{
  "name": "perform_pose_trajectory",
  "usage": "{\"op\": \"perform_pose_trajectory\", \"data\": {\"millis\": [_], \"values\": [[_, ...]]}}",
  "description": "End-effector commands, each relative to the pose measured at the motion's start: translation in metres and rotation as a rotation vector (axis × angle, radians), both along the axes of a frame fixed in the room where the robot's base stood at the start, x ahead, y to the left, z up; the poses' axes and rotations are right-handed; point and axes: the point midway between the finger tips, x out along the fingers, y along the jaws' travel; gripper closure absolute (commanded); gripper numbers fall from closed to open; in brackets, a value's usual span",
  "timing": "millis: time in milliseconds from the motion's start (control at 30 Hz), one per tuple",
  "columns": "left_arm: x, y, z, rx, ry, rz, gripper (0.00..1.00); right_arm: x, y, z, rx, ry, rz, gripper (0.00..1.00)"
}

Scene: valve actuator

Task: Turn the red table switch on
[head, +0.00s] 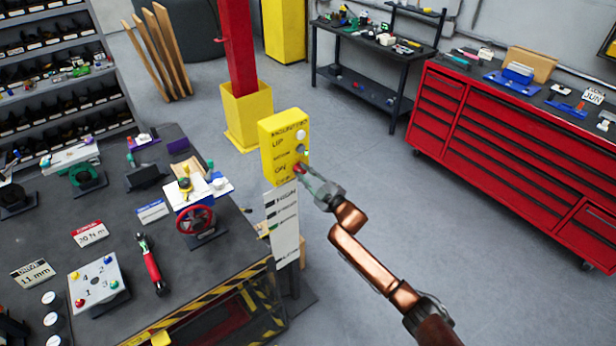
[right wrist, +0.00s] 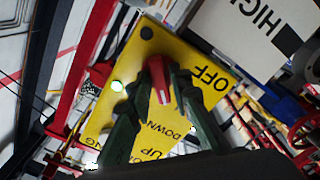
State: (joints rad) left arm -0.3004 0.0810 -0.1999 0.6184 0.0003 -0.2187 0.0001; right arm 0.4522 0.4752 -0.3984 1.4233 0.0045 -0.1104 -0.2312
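The red table switch (head: 299,168) is a small knob on the front of a yellow control box (head: 278,132) lettered UP and ON. In the right wrist view the red switch (right wrist: 158,80) sits between the two dark fingers of my right gripper (right wrist: 157,88). The fingers close in on its two sides and appear to touch it. The word OFF shows on the box face to the right of the knob. The fingers cover part of the face, so the switch's setting is unclear. In the head view my right gripper (head: 309,177) reaches the box from the lower right. My left gripper is not visible.
A white label plate (head: 283,225) hangs below the box. The dark workbench (head: 120,225) to the left holds a red valve wheel (head: 195,219) and tools. A red column (head: 238,45) stands behind. A red tool cabinet (head: 510,130) is at right, with open floor between.

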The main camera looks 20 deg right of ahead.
Motion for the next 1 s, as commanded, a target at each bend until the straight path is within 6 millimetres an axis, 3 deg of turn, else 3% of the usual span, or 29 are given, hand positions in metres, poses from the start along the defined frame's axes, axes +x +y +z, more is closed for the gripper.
{"op": "perform_pose_trajectory", "data": {"millis": [167, 600, 800, 1000], "values": [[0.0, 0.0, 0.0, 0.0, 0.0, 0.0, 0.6, -0.018, -0.008, -0.001, 0.0, 0.001, -0.001, 0.81], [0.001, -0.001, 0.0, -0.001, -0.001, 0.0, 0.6, -0.097, -0.037, -0.002, 0.0, 0.004, -0.002, 0.81], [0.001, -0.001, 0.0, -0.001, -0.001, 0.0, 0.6, -0.111, -0.042, -0.001, -0.001, 0.002, -0.002, 0.81], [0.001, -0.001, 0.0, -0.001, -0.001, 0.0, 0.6, -0.112, -0.042, -0.001, 0.0, 0.002, -0.001, 0.81]]}}
